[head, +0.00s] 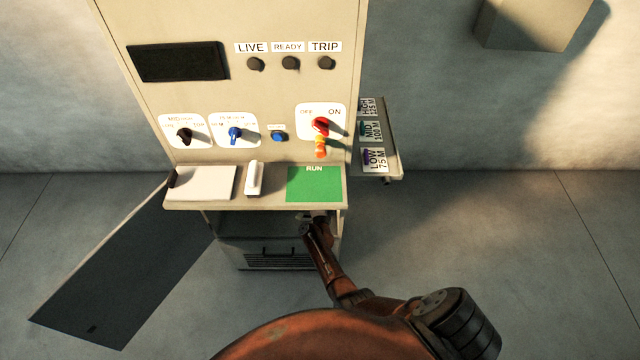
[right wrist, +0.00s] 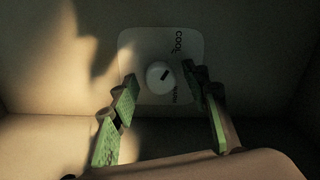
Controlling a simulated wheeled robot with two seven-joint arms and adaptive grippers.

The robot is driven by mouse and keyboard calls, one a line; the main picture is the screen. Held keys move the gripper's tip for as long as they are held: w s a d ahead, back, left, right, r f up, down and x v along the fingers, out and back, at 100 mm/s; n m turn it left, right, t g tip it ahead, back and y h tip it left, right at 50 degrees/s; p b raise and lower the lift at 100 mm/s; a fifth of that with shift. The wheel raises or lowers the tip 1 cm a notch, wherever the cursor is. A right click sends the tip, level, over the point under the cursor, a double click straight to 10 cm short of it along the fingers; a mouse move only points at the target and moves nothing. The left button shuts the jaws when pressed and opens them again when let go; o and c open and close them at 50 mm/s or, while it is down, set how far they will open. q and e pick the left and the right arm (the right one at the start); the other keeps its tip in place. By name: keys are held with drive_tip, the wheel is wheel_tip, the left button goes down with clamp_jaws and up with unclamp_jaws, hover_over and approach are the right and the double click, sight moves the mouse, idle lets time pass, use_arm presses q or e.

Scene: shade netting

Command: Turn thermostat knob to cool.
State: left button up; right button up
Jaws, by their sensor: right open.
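The thermostat knob (right wrist: 160,77) is a round white dial with a dark mark. It sits on a pale plate (right wrist: 140,45) in the right wrist view. The mark points to the upper right, toward the COOL side. My right gripper (right wrist: 160,82) is open, with one green-padded finger on each side of the knob. I cannot tell whether either finger touches it. In the head view my right arm reaches under the cabinet shelf, which hides the knob. My left gripper is not in view.
The cabinet front has a red switch (head: 320,126), a blue knob (head: 234,135), a black knob (head: 184,136) and a blue button (head: 278,136). A shelf (head: 275,200) juts out above my right gripper. A side panel (head: 385,165) holds labelled tags. A vented box (head: 275,258) stands below.

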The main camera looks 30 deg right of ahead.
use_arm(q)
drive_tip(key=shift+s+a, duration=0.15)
use_arm(e)
drive_tip(key=s+a+m+b, duration=0.4)
drive_tip(key=s+m+b, duration=0.25)
drive_tip(key=m, duration=1.15)
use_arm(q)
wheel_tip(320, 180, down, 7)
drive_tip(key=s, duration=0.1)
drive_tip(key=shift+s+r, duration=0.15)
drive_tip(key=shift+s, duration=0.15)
use_arm(e)
drive_tip(key=s+a+f+n+y, duration=0.2)
drive_tip(key=s+f+n, duration=0.1)
drive_tip(key=f+n, duration=0.2)
drive_tip(key=s+a+f+n+g+y, duration=0.1)
drive_tip(key=s+f+n, duration=0.3)
drive_tip(key=f, duration=0.6)
drive_tip(key=s+a+f+n+y, duration=0.3)
drive_tip(key=s+f+n, duration=0.1)
drive_tip(key=f+n, duration=0.4)
drive_tip(key=shift+a+f+g, duration=0.2)
drive_tip(key=shift+f+g, duration=0.05)
drive_tip(key=shift+g, duration=0.15)
drive_tip(key=shift+w, duration=0.1)
